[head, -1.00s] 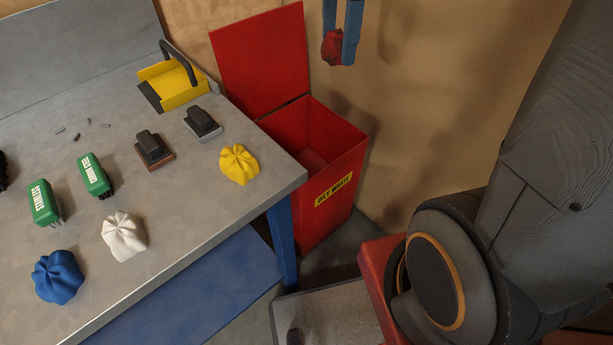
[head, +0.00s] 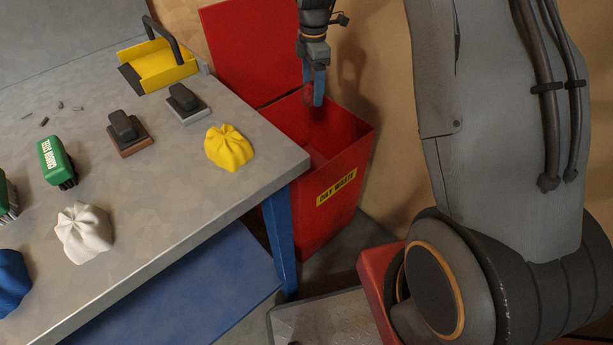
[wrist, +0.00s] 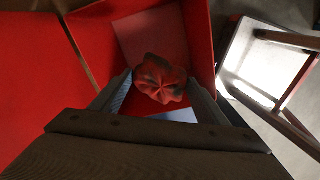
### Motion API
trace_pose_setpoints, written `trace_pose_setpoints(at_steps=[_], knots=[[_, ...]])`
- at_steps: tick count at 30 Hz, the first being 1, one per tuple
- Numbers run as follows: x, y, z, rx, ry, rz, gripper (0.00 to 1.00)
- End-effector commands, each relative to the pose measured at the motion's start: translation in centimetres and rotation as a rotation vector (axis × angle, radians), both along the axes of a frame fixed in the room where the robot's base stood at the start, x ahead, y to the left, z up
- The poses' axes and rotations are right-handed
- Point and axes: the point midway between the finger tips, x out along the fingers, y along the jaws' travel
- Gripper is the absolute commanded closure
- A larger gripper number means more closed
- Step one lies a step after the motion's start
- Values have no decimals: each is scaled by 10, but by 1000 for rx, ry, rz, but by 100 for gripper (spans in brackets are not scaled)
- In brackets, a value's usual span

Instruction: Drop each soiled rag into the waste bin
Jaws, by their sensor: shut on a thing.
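My gripper (head: 314,97) is shut on a red rag with dark stains (wrist: 160,79). The gripper points down over the open mouth of the red waste bin (head: 316,207), which has a yellow label and a raised lid (head: 252,52). In the wrist view the bin's walls (wrist: 201,40) surround the rag from behind. A yellow rag (head: 229,147), a white rag (head: 84,230) and a blue rag (head: 10,282) lie crumpled on the workbench; the blue one is cut by the picture edge.
The grey workbench (head: 190,205) holds green brushes (head: 55,160), two dark-handled blocks (head: 127,133) (head: 186,103), a yellow dustpan (head: 160,68) and small dark bits. Its right corner and blue leg stand close to the bin. A tan wall is behind the bin.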

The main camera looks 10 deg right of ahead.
Motion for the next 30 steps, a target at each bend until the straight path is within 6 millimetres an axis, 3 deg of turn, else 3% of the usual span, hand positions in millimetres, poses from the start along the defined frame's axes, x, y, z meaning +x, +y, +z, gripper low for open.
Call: trace_pose_setpoints(at_steps=[1, 3, 7, 20, 30], knots=[[7, 0, -21, 0, 3, 0, 50], [14, 0, -39, 0, 2, 0, 50], [22, -1, -64, 0, 2, 0, 50], [27, -1, -94, 0, 0, 0, 50], [27, -1, -131, 0, 1, 0, 50]])
